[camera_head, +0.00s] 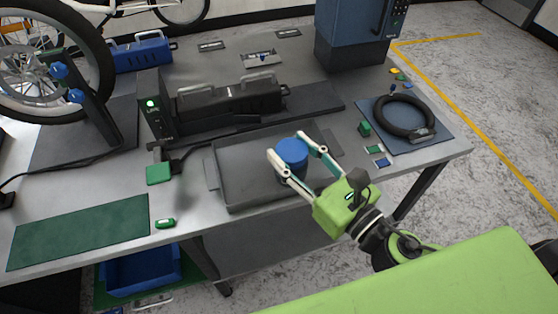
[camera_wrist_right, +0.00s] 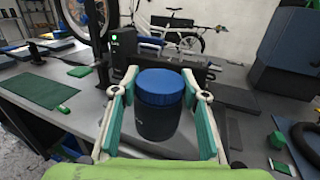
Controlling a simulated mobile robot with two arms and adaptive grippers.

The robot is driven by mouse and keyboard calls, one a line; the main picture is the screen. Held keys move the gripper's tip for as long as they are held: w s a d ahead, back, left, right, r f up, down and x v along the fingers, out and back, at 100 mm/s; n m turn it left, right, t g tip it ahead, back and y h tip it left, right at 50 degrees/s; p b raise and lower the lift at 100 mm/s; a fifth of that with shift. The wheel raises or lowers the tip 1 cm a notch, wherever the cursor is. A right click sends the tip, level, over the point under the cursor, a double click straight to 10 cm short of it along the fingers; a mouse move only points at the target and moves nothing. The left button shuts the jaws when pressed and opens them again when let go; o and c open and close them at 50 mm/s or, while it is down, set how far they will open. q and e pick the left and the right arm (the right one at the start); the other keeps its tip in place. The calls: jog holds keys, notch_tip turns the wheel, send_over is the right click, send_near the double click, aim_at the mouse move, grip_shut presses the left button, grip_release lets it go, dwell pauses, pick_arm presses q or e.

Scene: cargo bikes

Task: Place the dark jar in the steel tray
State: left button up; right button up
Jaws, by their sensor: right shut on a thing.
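The dark jar (camera_head: 291,155) has a wide blue lid and a dark body. It is upright, and it also shows in the right wrist view (camera_wrist_right: 160,105). My right gripper (camera_head: 289,147) is shut on the jar, with one finger on each side of it. The grey steel tray (camera_head: 238,180) is on the bench, and the jar is over the right part of its floor. I cannot tell whether the jar's base touches the tray. My left gripper is not in view.
A black battery unit (camera_head: 230,100) with a charger (camera_head: 155,115) stands behind the tray. A black coiled lock (camera_head: 405,116) lies on a blue mat to the right. A green mat (camera_head: 80,232) lies at the front left. The tray's left half is empty.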

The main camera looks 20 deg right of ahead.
jog(key=w, duration=0.1)
jog(key=w+f, duration=0.1)
jog(key=w, duration=0.1)
jog(key=w+f+b, duration=0.1)
jog(key=shift+w+f, duration=0.15)
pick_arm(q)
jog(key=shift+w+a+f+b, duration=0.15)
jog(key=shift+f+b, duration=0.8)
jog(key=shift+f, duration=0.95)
pick_arm(e)
jog(key=shift+w+a+f, duration=0.1)
jog(key=shift+w+f, duration=0.6)
jog(key=shift+f, duration=0.7)
jog(key=shift+w+a+f, duration=0.1)
jog(key=shift+w+f, duration=0.6)
jog(key=shift+f, duration=0.65)
jog(key=shift+w+f, duration=0.7)
jog(key=shift+f, duration=0.7)
jog(key=o, duration=0.8)
jog(key=shift+f, duration=0.2)
jog(key=o, duration=0.4)
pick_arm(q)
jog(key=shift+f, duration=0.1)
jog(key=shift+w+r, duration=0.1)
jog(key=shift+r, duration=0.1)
pick_arm(e)
jog(key=shift+r, duration=0.25)
